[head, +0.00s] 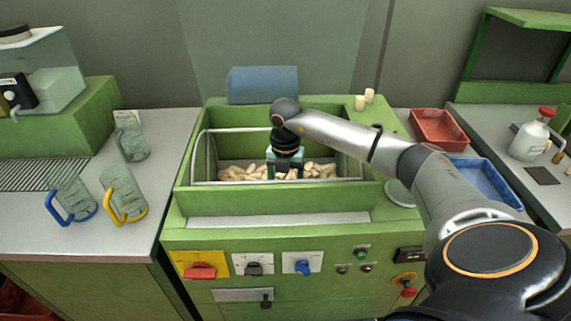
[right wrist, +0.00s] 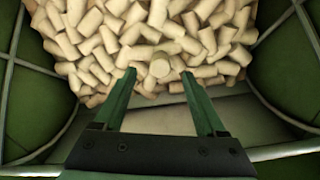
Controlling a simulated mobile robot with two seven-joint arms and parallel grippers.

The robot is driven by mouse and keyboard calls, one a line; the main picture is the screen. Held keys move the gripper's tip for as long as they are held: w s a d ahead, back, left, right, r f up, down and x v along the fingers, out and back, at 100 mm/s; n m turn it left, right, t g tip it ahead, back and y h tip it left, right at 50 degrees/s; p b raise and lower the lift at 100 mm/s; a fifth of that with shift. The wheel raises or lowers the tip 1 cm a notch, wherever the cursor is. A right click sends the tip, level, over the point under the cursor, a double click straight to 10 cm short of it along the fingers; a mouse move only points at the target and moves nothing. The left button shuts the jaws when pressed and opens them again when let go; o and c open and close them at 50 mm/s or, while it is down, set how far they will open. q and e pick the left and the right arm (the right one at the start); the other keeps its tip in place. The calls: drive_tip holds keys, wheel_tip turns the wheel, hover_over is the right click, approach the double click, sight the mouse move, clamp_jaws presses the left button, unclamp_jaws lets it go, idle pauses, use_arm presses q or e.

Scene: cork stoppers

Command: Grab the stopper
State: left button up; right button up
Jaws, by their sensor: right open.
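Many pale cork stoppers (head: 240,172) lie heaped in the bin of the green machine. In the right wrist view the heap of stoppers (right wrist: 97,42) fills the upper middle. One stopper (right wrist: 159,69) shows its round end between the fingertips. My right gripper (right wrist: 158,75) points at the heap with its two green fingers apart, one on each side of that stopper. In the head view my right gripper (head: 285,176) reaches down into the bin and hides part of the heap. Whether the fingers touch any stopper is unclear. My left gripper is not in view.
A metal rail frame (head: 202,160) and green walls (head: 270,207) enclose the bin. Two loose stoppers (head: 364,98) stand on the machine's back right top. A red tray (head: 438,129) and a blue tray (head: 487,183) lie to the right. Jugs (head: 122,190) stand on the left counter.

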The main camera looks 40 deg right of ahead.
wheel_tip(320, 180, down, 5)
drive_tip(key=shift+s, duration=0.1)
drive_tip(key=shift+c, duration=0.2)
clamp_jaws()
idle(0.5)
